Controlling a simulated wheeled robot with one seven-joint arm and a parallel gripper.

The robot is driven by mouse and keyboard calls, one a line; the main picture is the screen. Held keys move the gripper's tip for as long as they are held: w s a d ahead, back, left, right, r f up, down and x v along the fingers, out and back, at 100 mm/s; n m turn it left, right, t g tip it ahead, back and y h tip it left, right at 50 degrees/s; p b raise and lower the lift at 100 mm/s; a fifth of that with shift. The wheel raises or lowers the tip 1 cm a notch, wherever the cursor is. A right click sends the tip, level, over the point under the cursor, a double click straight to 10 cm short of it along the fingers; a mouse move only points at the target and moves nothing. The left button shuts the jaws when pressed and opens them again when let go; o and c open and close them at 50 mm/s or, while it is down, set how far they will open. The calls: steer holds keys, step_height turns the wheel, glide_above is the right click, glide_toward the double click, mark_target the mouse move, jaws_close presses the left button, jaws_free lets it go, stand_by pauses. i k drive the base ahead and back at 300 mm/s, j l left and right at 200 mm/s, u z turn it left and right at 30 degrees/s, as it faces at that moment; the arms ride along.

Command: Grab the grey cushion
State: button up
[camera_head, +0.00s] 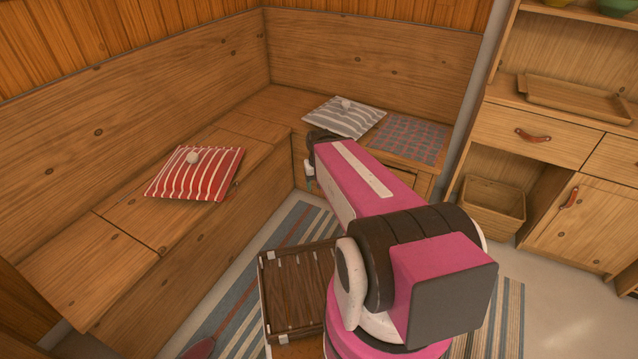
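The grey cushion (344,117) has grey and white stripes and a pale round knob on top. It lies on the right part of the corner bench, near the corner. My pink arm reaches toward the bench, and its far end is in front of the cushion's lower left edge. My gripper is mostly hidden behind the arm; only a small dark and grey part near the arm's end shows. I cannot tell whether its fingers are open or shut, or whether it touches the cushion.
A red striped cushion (196,173) lies on the left bench seat. A checked cloth (409,139) lies right of the grey cushion. A dark slatted crate (296,292) stands beside my arm. A wooden cabinet (560,170) with a basket (492,205) is at right. High bench backs close the corner.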

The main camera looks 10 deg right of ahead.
mark_target(342, 117)
steer(key=i+l+z, duration=0.25)
steer(key=i+l, duration=0.45)
